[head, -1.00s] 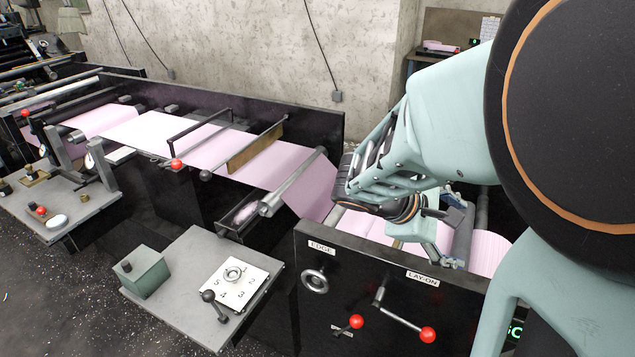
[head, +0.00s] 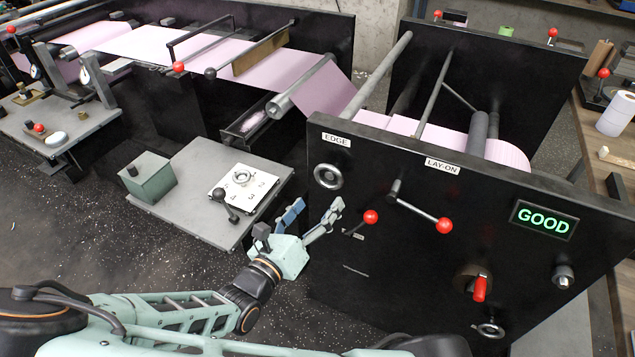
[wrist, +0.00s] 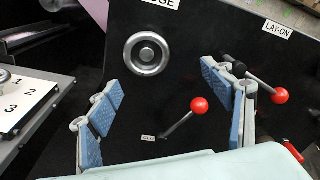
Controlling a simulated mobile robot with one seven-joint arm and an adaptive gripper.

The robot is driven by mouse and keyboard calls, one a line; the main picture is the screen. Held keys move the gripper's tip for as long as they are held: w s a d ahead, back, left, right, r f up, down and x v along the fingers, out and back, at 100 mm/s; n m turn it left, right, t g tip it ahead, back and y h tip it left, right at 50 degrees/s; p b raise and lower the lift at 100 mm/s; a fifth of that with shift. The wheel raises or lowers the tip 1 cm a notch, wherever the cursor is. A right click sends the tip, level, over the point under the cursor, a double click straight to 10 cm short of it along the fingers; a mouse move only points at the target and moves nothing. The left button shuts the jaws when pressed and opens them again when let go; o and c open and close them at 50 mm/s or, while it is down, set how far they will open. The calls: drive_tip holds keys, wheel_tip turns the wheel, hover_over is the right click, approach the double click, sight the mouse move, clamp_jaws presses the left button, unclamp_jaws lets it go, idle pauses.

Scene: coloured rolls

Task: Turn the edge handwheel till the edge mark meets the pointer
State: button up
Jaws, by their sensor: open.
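The edge handwheel (head: 328,176) is a small silver wheel on the black front panel, under the EDGE label (head: 337,140). In the wrist view the handwheel (wrist: 147,54) faces the camera, beyond and between the fingertips. My gripper (head: 311,210) is open and empty, in front of the panel and a little below and left of the wheel. In the wrist view my gripper (wrist: 158,82) has its blue-padded fingers spread wide, not touching the wheel. I cannot make out an edge mark or a pointer in either view.
A red-knobbed lever (head: 371,216) sits just right of and below the wheel, close to my fingers. The LAY-ON lever (head: 443,225) is farther right. A grey side table (head: 190,205) stands left of the panel. A lit sign (head: 543,219) reads GOOD.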

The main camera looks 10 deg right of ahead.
sight(328, 179)
drive_tip(key=shift+n+t+y, duration=0.4)
drive_tip(key=shift+n+t, duration=0.2)
drive_tip(key=shift+n, duration=0.2)
drive_tip(key=x, duration=0.3)
drive_tip(key=b+x, duration=0.1)
drive_tip(key=x, duration=0.2)
drive_tip(key=w+a+x, duration=0.1)
drive_tip(key=x, duration=0.3)
drive_tip(key=shift+f, duration=0.35)
drive_tip(key=shift+a, duration=0.1)
drive_tip(key=c, duration=1.1)
drive_tip(key=shift+c, duration=0.2)
drive_tip(key=shift+r, duration=0.1)
